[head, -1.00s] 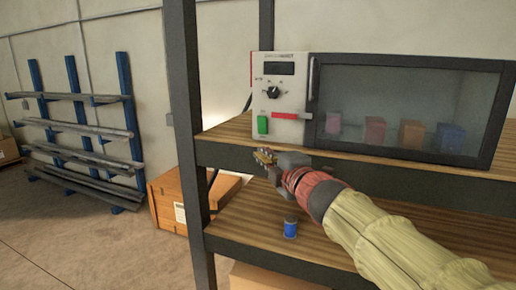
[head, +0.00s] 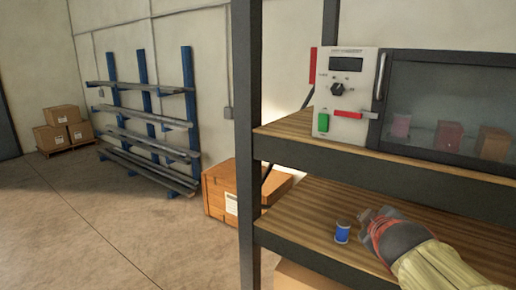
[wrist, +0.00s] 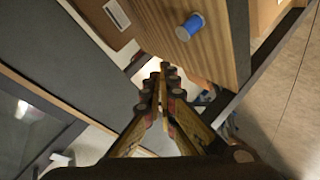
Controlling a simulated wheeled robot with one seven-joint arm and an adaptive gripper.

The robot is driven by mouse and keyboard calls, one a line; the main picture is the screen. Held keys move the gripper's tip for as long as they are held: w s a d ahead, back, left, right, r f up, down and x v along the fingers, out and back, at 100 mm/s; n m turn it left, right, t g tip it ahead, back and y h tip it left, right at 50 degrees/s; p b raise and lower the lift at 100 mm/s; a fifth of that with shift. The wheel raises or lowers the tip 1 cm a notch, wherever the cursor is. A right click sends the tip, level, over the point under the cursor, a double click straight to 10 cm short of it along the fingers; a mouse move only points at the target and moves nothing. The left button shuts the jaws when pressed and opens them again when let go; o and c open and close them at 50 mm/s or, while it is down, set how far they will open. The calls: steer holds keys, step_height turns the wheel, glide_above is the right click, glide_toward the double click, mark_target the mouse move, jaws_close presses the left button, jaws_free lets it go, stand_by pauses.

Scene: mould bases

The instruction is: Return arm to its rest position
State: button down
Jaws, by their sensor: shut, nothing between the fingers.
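My gripper (wrist: 163,75) is shut and empty in the wrist view, its two fingers meeting at the tips. In the head view my arm comes in from the lower right, and my gripper (head: 375,214) is in front of the lower shelf, to the right of a small blue can; its fingertips are hard to make out there. The wrist view shows the lower shelf's wooden top beyond the fingers, with the blue can on it.
An oven-like cabinet (head: 350,92) with a dark glass door stands on the upper shelf (head: 290,130); blocks show behind the glass. The blue can (head: 342,232) stands on the lower shelf (head: 290,218). A black post (head: 246,110) rises at the left. Open floor (head: 110,225) lies further left.

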steer(key=s+a+f+m+g+y+b, duration=0.1)
steer(key=s+a+f+m+g+b, duration=0.1)
steer(key=s+f, duration=0.6)
steer(key=s+a+f+m+g+y+b, duration=0.1)
steer(key=s+a+f+m+g+b, duration=0.1)
steer(key=s+a+f+b, duration=0.3)
steer(key=s+a+f+m+g+y+b, duration=0.1)
steer(key=s+f+b, duration=0.5)
steer(key=s+f, duration=0.6)
step_height(320, 180, down, 3)
steer(key=a+m+g, duration=0.1)
steer(key=a+m, duration=0.1)
steer(key=shift+s+a+r+m+g+y, duration=0.15)
steer(key=shift+a+m+g+y, duration=0.15)
steer(key=shift+g, duration=0.1)
steer(key=shift+r, duration=0.1)
